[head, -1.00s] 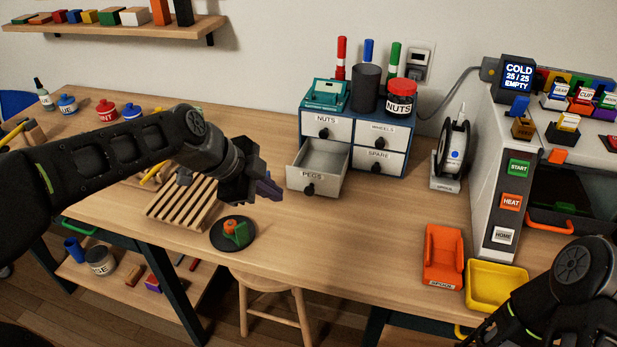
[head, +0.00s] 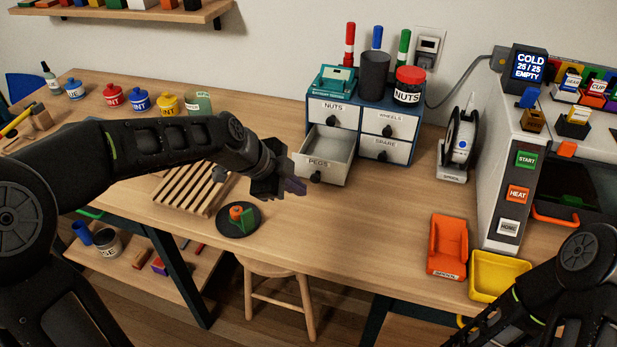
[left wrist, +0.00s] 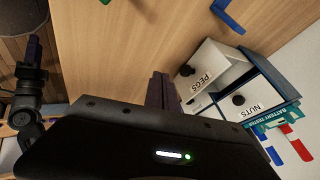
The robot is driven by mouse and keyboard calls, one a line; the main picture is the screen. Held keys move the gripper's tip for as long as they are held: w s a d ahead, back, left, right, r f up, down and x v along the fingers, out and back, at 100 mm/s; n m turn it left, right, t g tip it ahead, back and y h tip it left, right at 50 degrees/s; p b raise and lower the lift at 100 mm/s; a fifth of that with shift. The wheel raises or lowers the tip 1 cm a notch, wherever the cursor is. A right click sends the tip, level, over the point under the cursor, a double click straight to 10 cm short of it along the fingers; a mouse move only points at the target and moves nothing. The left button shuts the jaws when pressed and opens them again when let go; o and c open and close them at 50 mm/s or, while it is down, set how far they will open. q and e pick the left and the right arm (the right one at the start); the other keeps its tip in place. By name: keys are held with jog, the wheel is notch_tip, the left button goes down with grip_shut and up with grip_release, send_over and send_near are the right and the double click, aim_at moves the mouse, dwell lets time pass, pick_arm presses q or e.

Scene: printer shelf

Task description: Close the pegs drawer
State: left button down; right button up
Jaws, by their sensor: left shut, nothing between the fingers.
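The pegs drawer (head: 334,170) is the lower left drawer of a small blue cabinet with white fronts. It stands pulled out, and the inside that shows looks empty. Its front carries a PEGS label and a dark round knob (head: 316,177). My left gripper (head: 294,187) is shut and empty, just left of and in front of the drawer front, apparently not touching it. In the left wrist view the purple-grey fingertips (left wrist: 161,84) are close together, beside the drawer front (left wrist: 206,82). My right arm is at the lower right, its fingers not clearly shown.
The NUTS (head: 333,113), WHEELS (head: 390,124) and SPARE (head: 384,148) drawers are shut. A battery tester, a dark cup and a NUTS jar (head: 409,85) stand on the cabinet. A slatted rack (head: 190,190) and a dark plate (head: 228,226) lie left. The table before the cabinet is clear.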

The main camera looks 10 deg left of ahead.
pick_arm(q)
jog(key=x, duration=0.3)
jog(key=shift+w+d+f+p, duration=0.15)
jog(key=shift+p, duration=0.15)
jog(key=w+p, duration=0.1)
jog(key=w, duration=0.1)
jog(key=shift+w, duration=0.9)
